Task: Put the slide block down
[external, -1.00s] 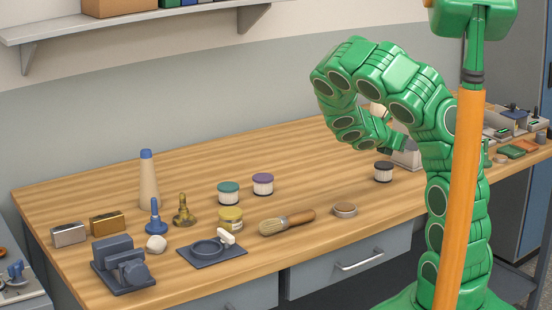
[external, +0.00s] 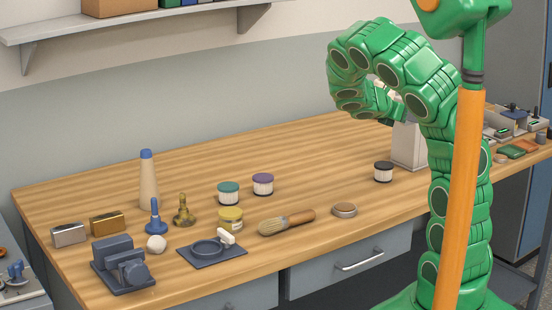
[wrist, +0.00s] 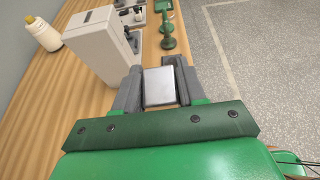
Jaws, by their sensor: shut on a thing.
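My gripper (wrist: 158,72) is shut on a pale silver block (wrist: 159,90), which I take to be the slide block. The block sits between the two grey fingers in the wrist view, with its flat top face showing. The gripper is beside a tall off-white housing (wrist: 103,42), and the block appears over or near the bench's edge; its height is unclear. In the external view the held block is hidden behind my green arm, and the housing (external: 406,148) shows partly behind it.
The wooden bench (external: 320,160) holds a dark-lidded jar (external: 383,172), a brush (external: 287,222), a round tin (external: 344,210) and several items at left. The bench's middle is clear.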

